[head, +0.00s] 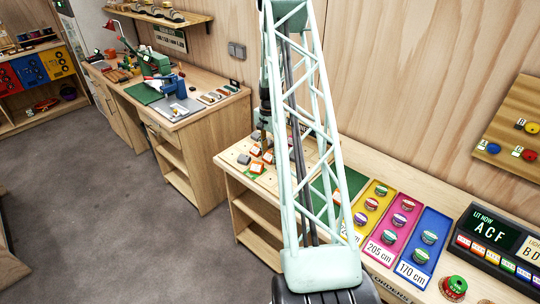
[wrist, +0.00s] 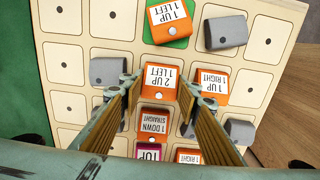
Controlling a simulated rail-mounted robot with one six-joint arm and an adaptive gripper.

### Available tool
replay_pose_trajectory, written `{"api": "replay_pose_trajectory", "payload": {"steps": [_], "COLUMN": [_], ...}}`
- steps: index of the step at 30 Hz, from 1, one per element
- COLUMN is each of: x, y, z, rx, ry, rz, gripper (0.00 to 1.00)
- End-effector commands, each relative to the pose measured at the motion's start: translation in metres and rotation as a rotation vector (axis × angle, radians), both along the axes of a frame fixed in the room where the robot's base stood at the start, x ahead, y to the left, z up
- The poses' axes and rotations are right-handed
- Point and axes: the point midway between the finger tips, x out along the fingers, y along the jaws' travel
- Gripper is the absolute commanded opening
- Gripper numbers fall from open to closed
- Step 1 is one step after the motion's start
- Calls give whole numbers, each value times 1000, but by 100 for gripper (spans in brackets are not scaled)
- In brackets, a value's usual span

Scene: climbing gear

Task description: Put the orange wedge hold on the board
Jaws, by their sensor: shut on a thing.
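The pale wooden board (wrist: 115,15) with dark-dotted squares fills most of the wrist view; it is also at the middle of the head view (head: 232,157). Several orange holds with white labels lie on it. The one reading "2 UP 1 LEFT" (wrist: 163,95) is between the fingertips of my gripper (wrist: 163,84), which is shut on it. Whether it touches the board is unclear. Other orange holds read "1 UP 1 LEFT" (wrist: 171,36), on a green square, and "1 UP 1 RIGHT" (wrist: 214,88). In the head view my gripper (head: 259,136) is low over the board.
Grey holds sit close by, at upper right (wrist: 226,32), left (wrist: 108,71) and lower right (wrist: 239,132). A "1 DOWN" orange hold (wrist: 155,109) and a magenta "TOP" hold (wrist: 147,145) are below. Coloured trays (head: 408,257) with round pieces stand right of the board.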

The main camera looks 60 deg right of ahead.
Motion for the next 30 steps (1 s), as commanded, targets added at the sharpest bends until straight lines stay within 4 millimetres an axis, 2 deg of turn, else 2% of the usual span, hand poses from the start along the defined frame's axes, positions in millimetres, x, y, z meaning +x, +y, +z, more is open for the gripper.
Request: {"api": "replay_pose_trajectory", "payload": {"steps": [16,17,18,30], "x": [0,0,0,0], "y": [0,0,0,0], "z": [-6,-6,-6,-5], "rx": [0,0,0,0], "ry": [0,0,0,0], "rz": [0,0,0,0], "gripper": [20,32,35,36]}}
